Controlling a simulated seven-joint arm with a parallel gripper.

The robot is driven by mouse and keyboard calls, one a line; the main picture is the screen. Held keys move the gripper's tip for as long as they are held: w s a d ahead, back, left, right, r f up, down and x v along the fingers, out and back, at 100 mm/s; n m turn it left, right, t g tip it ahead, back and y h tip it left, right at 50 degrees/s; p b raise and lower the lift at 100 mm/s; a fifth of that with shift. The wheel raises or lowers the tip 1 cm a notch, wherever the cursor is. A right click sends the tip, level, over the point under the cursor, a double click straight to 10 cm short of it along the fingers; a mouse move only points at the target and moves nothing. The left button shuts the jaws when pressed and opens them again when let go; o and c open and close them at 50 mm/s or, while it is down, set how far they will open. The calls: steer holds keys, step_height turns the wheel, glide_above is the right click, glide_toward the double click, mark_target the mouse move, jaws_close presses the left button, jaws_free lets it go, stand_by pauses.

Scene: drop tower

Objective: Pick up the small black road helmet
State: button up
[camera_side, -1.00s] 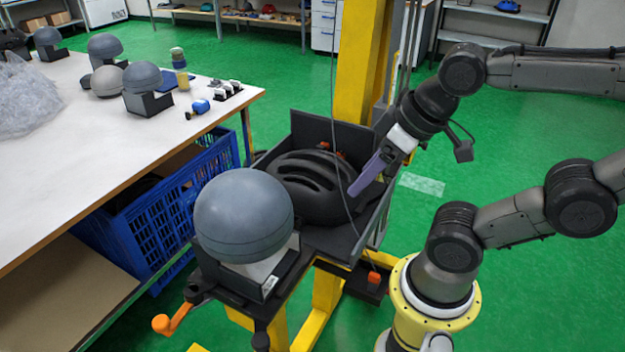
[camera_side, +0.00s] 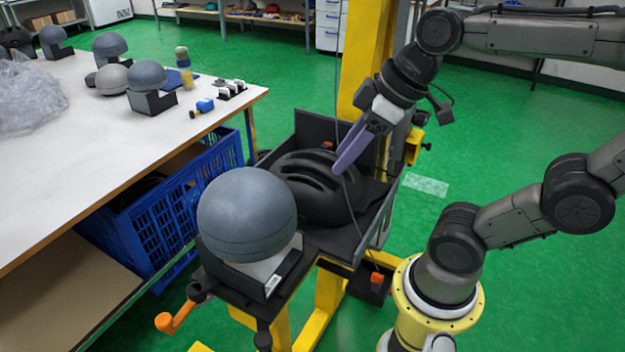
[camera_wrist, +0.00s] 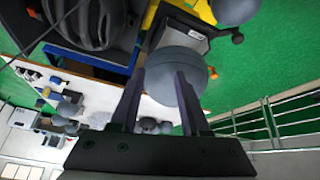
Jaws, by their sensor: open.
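The black road helmet (camera_side: 312,186) with long vents sits in an open dark tray (camera_side: 375,222) on the yellow tower's carriage. It also shows in the wrist view (camera_wrist: 95,22) at the upper left, off to one side of the fingers. My gripper (camera_side: 350,160) has purple-grey fingers and is just above the helmet's right upper side. Its fingers overlap in the side view, so any contact is unclear. In the wrist view the gripper (camera_wrist: 158,80) is open with its fingers apart. No helmet lies between them there.
A grey headform (camera_side: 247,215) on a dark base stands in front of the tray. A thin cable (camera_side: 345,190) hangs across the helmet's right side. The yellow column (camera_side: 365,60) rises behind. A white table (camera_side: 100,150) with headforms and a blue crate (camera_side: 165,210) stand left.

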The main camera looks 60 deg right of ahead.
steer(key=w+d+r, duration=0.1)
steer(key=w+d, duration=0.2)
steer(key=w, duration=0.3)
steer(key=m+y, duration=0.1)
steer(key=m, duration=0.2)
glide_above(319, 151)
steer(key=s+a, duration=0.3)
steer(key=a, duration=0.2)
step_height(319, 151, down, 4)
steer(key=r, duration=0.1)
steer(key=s+d+f+m, duration=0.2)
steer(key=d+f, duration=0.3)
steer(key=d, duration=0.2)
steer(key=shift+g, duration=0.4)
steer(key=x, duration=1.3)
steer(key=shift+s+f, duration=0.1)
steer(key=shift+f, duration=0.05)
jaws_close()
